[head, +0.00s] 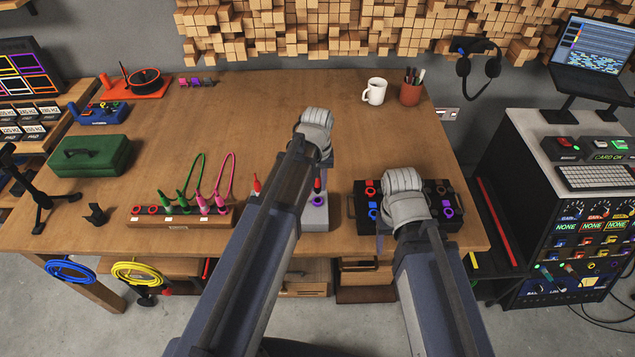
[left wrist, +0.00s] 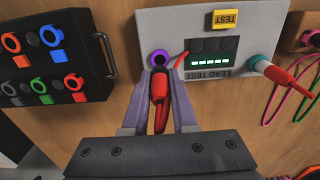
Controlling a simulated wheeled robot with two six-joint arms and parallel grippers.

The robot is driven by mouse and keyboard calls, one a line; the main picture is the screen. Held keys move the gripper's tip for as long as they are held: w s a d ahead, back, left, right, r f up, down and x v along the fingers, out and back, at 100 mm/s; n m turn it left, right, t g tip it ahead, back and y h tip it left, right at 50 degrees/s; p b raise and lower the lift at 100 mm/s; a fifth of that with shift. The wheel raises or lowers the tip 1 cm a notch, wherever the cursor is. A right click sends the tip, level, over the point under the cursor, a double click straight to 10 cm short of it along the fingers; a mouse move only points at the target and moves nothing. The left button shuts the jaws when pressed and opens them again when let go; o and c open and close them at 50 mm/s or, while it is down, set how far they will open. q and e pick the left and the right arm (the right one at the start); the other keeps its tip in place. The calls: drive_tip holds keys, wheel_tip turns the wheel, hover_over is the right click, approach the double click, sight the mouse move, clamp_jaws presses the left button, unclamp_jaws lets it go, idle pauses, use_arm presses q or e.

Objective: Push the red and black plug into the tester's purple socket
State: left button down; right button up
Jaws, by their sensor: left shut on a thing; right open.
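The grey tester (left wrist: 205,30) carries a yellow TEST button, a display with green bars and a LEAD TEST label. Its purple socket (left wrist: 160,57) is a ring with a dark centre. My left gripper (left wrist: 160,72) is shut on the red and black plug (left wrist: 160,88), right at the socket's edge. I cannot tell whether the tip has entered. Another red plug (left wrist: 275,72) sits in the tester's teal socket. In the head view my left gripper (head: 322,165) is above the tester (head: 317,217). My right gripper (head: 381,238) is open, mostly hidden by its wrist, at the black socket box (head: 352,207).
The black box has several coloured sockets and stands to the right of the tester. A wooden socket strip (head: 180,214) with green and pink leads is to its left. A mug (head: 375,91) and pen pot (head: 410,94) stand at the back. The table's middle is clear.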

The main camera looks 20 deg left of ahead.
sight(317, 193)
use_arm(q)
drive_tip(key=shift+f+b, duration=1.4)
drive_tip(key=shift+f, duration=0.35)
drive_tip(key=shift+f+b, duration=0.65)
idle(0.7)
drive_tip(key=c, duration=0.6)
unclamp_jaws()
drive_tip(key=shift+r, duration=0.2)
wheel_tip(317, 193, up, 8)
drive_tip(key=p, duration=0.8)
drive_tip(key=shift+f, duration=0.2)
